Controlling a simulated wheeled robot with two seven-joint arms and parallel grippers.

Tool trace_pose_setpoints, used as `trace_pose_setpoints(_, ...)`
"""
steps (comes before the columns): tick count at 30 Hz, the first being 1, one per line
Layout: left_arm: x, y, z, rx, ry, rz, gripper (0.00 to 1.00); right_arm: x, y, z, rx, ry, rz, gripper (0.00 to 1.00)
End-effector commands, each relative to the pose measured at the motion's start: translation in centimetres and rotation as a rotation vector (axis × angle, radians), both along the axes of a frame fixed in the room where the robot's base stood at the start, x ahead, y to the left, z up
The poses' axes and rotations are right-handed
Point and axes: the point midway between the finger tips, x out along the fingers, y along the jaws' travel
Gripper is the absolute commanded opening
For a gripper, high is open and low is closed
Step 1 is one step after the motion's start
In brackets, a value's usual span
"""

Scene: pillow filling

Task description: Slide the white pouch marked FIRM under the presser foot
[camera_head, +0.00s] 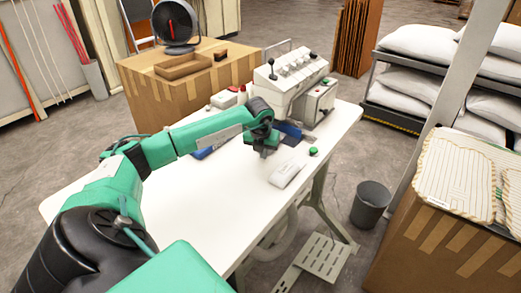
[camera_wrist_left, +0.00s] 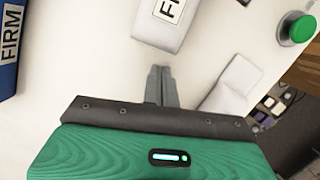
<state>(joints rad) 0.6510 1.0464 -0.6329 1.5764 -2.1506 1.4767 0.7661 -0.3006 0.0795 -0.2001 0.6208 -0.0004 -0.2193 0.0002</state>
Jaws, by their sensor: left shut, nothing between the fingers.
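In the left wrist view a white pouch (camera_wrist_left: 150,30) with a dark-lettered label lies flat on the white table, just beyond my fingertips. Only the first letters of its label show, cut off by the top edge. My left gripper (camera_wrist_left: 161,72) is shut and empty, with its fingertips together and apart from the pouch. In the head view my left gripper (camera_head: 265,149) is over the table in front of the white sewing machine (camera_head: 285,82). I cannot make out the presser foot. My right gripper is not in view.
A blue pouch (camera_wrist_left: 7,50) marked FIRM lies at the left in the wrist view. A white block-like piece (camera_head: 287,173) and a green button (camera_head: 313,152) are near the table's right edge. A cardboard box (camera_head: 150,95) stands behind. The table's front left is clear.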

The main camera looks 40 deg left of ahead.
Motion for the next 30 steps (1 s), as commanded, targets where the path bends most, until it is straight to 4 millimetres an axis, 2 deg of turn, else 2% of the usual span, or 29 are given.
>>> trace_pose_setpoints(6, 1.0, 0.4, 0.1, 0.001, -0.001, -0.001, 0.0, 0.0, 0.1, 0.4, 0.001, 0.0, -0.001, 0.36)
trace_pose_setpoints(16, 1.0, 0.5, 0.0, 0.001, 0.001, -0.001, 0.0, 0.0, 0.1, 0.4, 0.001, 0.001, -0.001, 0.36)
trace_pose_setpoints(25, 2.6, 1.3, -0.2, 0.0, -0.004, 0.002, 0.0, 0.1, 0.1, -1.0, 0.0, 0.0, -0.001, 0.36)
trace_pose_setpoints(30, 3.1, 1.4, 0.3, -0.001, -0.01, 0.0, 0.0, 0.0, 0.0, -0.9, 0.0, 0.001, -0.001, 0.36)
